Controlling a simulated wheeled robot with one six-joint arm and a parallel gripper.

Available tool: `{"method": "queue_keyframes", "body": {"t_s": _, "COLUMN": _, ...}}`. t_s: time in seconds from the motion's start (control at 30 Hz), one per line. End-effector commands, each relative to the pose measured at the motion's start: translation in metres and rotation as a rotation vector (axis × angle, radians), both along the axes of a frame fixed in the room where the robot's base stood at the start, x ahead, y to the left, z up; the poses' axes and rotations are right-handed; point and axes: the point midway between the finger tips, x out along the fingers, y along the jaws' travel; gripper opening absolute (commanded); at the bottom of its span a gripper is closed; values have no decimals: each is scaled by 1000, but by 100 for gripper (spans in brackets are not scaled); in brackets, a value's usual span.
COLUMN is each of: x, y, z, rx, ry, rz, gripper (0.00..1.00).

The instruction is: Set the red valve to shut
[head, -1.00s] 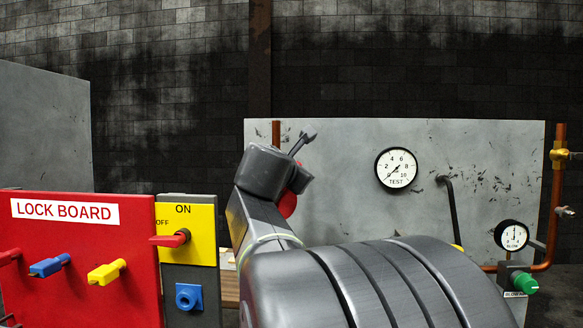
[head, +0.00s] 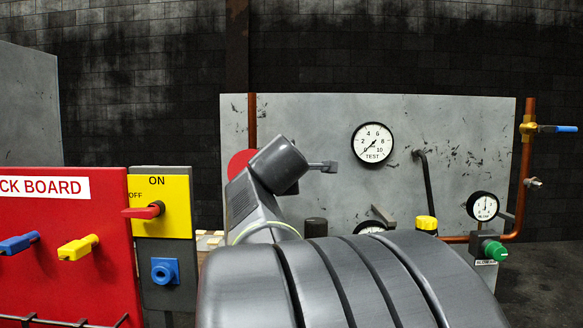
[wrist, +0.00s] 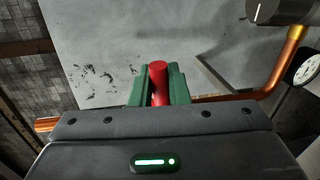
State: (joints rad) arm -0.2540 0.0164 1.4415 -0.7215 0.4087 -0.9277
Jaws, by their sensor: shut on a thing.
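A red disc-like part, which looks like the red valve (head: 240,163), shows in the head view to the left of my wrist, in front of the grey panel. My wrist covers its right side. In the wrist view, my gripper (wrist: 158,88) has green fingers, closed on either side of a red bar, which looks like part of the valve (wrist: 158,70). The bar's lower part is hidden by the gripper body. In the head view, my fingers are hidden behind my wrist. I cannot read the valve's setting.
The grey panel (head: 310,120) carries a TEST gauge (head: 372,144) and a bent dark pipe (head: 428,185). A copper pipe (head: 521,190) with a blue lever (head: 556,128) stands at right. The red lock board (head: 100,230) and yellow switch plate (head: 175,190) stand left.

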Motion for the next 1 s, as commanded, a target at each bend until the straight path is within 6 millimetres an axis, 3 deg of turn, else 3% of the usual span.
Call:
{"method": "queue_keyframes", "body": {"t_s": 0.3, "x": 0, "y": -1, "z": -10, "rx": 104, "ry": 2, "rz": -1, "gripper": 0}}
{"method": "queue_keyframes", "body": {"t_s": 0.8, "x": 0, "y": 0, "z": -12, "rx": 120, "ry": 4, "rz": -1, "gripper": 0}}
{"method": "queue_keyframes", "body": {"t_s": 0.83, "x": 0, "y": 0, "z": -12, "rx": 120, "ry": 4, "rz": -1, "gripper": 19}}
{"method": "queue_keyframes", "body": {"t_s": 0.9, "x": 0, "y": 0, "z": -12, "rx": 120, "ry": 4, "rz": -1, "gripper": 33}}
{"method": "queue_keyframes", "body": {"t_s": 1.0, "x": 0, "y": 0, "z": -12, "rx": 119, "ry": 3, "rz": 0, "gripper": 35}}
